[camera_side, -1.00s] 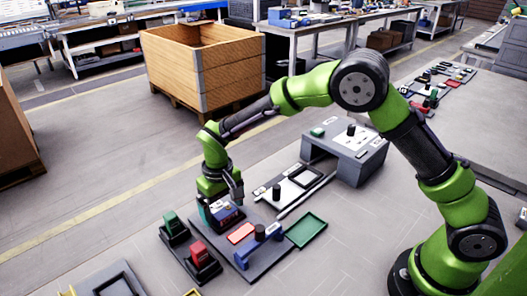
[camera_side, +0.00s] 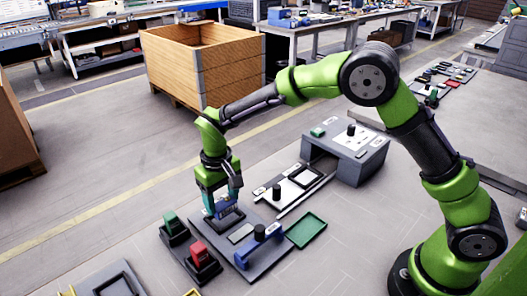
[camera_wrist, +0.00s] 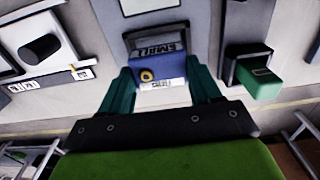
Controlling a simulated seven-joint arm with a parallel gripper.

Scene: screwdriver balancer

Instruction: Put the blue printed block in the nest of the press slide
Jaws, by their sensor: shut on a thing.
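The blue printed block (camera_side: 229,211) is between the fingers of my gripper (camera_side: 225,207), just above a dark pocket on a grey base plate (camera_side: 262,262). In the wrist view the block (camera_wrist: 147,73) shows a printed label and a yellow ring, and the teal fingers of my gripper (camera_wrist: 161,92) close on its sides. Whether it still touches the pocket is hard to tell. The press slide (camera_side: 285,202) extends from the grey press (camera_side: 358,163), with a dark-framed pale square (camera_side: 304,176) and a black knob (camera_side: 277,191). I see nothing lying in that square.
A green block (camera_side: 171,220) and a red block (camera_side: 198,251) stand in dark holders at left. A blue clamp-like piece (camera_side: 260,245) with a black knob stands on the base plate, beside a pale rectangle (camera_side: 241,233).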

